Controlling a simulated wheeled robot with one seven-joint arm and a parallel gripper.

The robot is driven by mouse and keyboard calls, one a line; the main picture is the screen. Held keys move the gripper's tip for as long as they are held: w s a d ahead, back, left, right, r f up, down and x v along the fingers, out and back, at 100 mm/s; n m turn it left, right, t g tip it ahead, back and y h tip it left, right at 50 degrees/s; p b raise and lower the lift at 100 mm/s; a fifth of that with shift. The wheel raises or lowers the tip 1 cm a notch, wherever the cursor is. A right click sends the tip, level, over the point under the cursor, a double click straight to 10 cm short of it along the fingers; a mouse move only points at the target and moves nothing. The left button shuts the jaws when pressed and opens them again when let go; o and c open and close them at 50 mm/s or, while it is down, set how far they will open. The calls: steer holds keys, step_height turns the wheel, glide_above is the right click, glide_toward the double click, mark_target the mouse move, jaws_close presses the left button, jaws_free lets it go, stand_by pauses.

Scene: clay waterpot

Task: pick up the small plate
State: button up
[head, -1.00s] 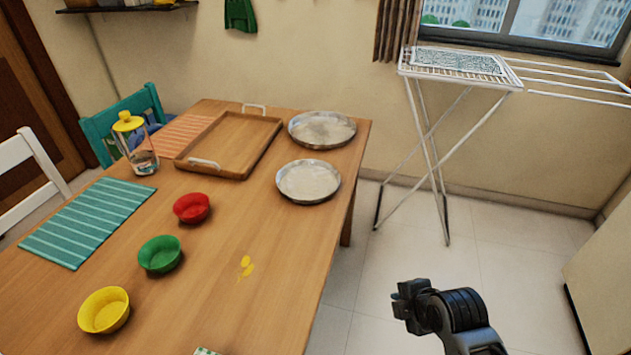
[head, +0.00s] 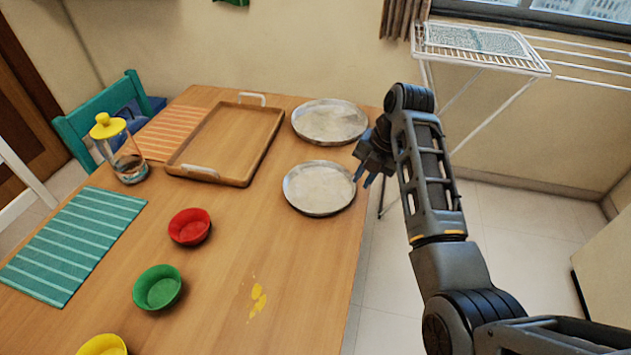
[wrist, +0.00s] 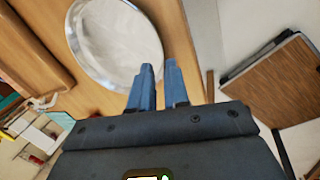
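Two round, shallow metal plates lie on the right part of the wooden table. The nearer small plate (head: 319,188) looks slightly smaller than the farther plate (head: 330,122). My gripper (head: 363,180) is just right of the nearer plate's rim, near the table's right edge, with its fingers pointing down and a narrow gap between them. In the wrist view, a round metal plate (wrist: 115,42) lies beyond and left of my fingertips (wrist: 159,68). Nothing is between the fingers. I cannot tell whether a fingertip touches the rim.
A wooden tray (head: 226,145) lies left of the plates. Red (head: 189,227), green (head: 158,288) and yellow (head: 102,345) bowls stand along the table. A glass jar (head: 120,150) stands far left. A white drying rack (head: 480,50) stands behind my arm.

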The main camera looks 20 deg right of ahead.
mark_target(353, 202)
steer(key=x, duration=0.6)
steer(key=shift+f+p, duration=0.3)
steer(key=shift+f, duration=0.1)
jaws_close()
